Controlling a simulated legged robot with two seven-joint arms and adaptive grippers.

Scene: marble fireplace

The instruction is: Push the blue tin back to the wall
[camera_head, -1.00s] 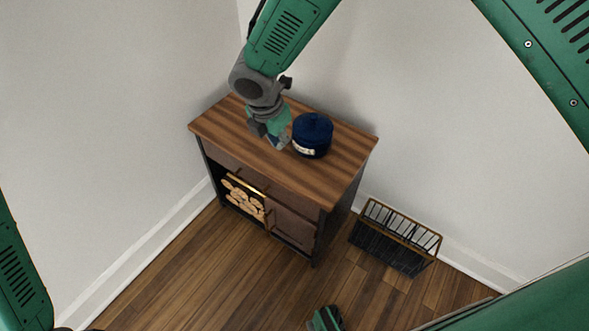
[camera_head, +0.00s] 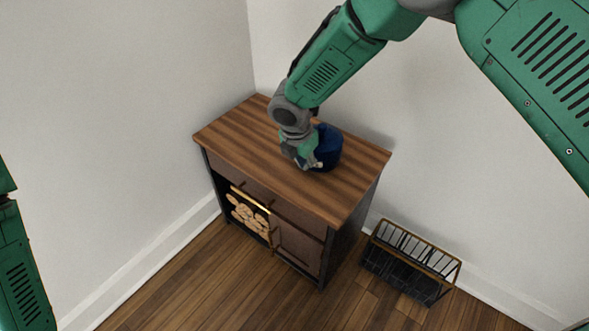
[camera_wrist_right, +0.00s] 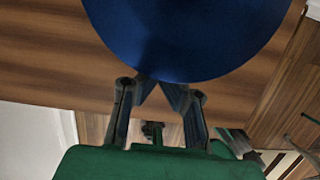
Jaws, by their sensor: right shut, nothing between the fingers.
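The blue tin (camera_head: 331,146) stands upright on the wooden top of the cabinet (camera_head: 240,133), near its middle, with a gap to the wall behind. My right gripper (camera_head: 309,164) is low over the top at the tin's left front side and hides part of the tin. In the right wrist view the tin (camera_wrist_right: 190,35) fills the top middle. The shut, empty fingers (camera_wrist_right: 158,88) are right at its edge; I cannot tell whether they touch it. My left gripper is out of view.
White walls meet in a corner behind the cabinet. The right part of the cabinet top is clear. Logs (camera_head: 248,216) lie in the cabinet's open compartment. A dark rack with a brass rim (camera_head: 411,262) stands on the wood floor at right.

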